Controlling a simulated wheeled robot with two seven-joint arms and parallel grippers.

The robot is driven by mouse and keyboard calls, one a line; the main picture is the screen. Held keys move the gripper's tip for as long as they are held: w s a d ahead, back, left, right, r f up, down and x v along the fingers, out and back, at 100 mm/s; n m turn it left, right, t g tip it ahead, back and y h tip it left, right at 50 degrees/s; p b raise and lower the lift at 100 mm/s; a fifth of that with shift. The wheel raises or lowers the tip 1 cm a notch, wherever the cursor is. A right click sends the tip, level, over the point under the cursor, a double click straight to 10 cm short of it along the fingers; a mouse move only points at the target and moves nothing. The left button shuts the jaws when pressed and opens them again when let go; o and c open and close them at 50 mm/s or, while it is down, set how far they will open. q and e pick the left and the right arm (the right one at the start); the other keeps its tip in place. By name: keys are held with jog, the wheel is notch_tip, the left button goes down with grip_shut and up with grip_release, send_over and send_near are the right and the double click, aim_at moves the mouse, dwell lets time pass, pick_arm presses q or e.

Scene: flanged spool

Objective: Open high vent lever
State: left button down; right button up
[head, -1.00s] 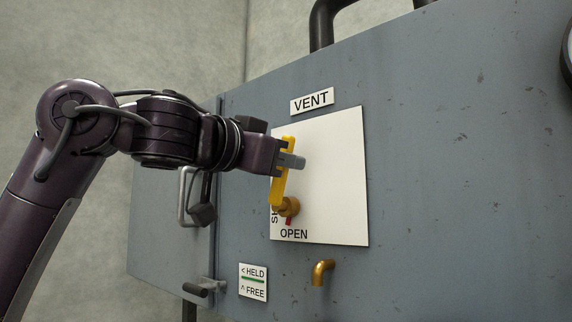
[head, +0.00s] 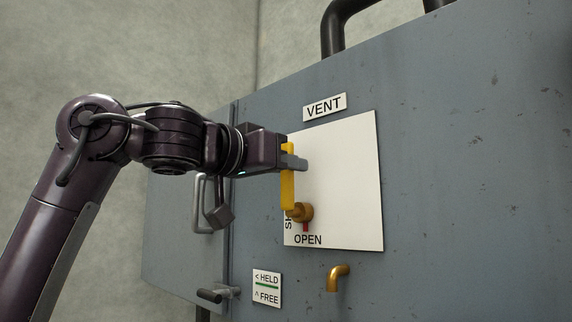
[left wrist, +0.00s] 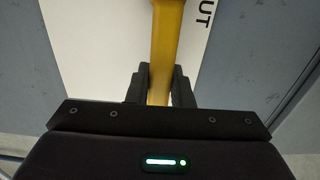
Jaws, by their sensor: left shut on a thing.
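The yellow vent lever (head: 288,189) stands nearly upright on a white plate (head: 345,180) under the VENT label (head: 325,107). Its lower end meets a brass hub (head: 301,212). A small red mark shows below the hub, above the word OPEN (head: 308,240). My left gripper (head: 295,162) is shut on the upper part of the lever. In the left wrist view the yellow lever (left wrist: 164,50) runs between the two dark fingers (left wrist: 160,88). A label ending in "UT" shows there at upper right; the gripper and arm hide part of the plate's left side.
A brass spout (head: 338,277) sticks out below the plate. A HELD/FREE sign (head: 267,288) and a small dark handle (head: 217,295) are at lower left. A grey pull handle (head: 200,205) is behind my forearm. Black pipes (head: 335,30) run above the cabinet.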

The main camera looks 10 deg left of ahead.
pick_arm(q)
jog(key=shift+a+r, duration=0.1)
jog(key=shift+r, duration=0.15)
jog(key=c, duration=1.6)
grip_release()
jog(key=o, duration=0.3)
jog(key=shift+w, duration=0.1)
jog(key=shift+w+f, duration=0.1)
jog(key=shift+f, duration=0.05)
jog(key=b+v, duration=0.4)
jog(key=v, duration=0.3)
jog(key=shift+s+a, duration=0.15)
jog(key=shift+s, duration=0.2)
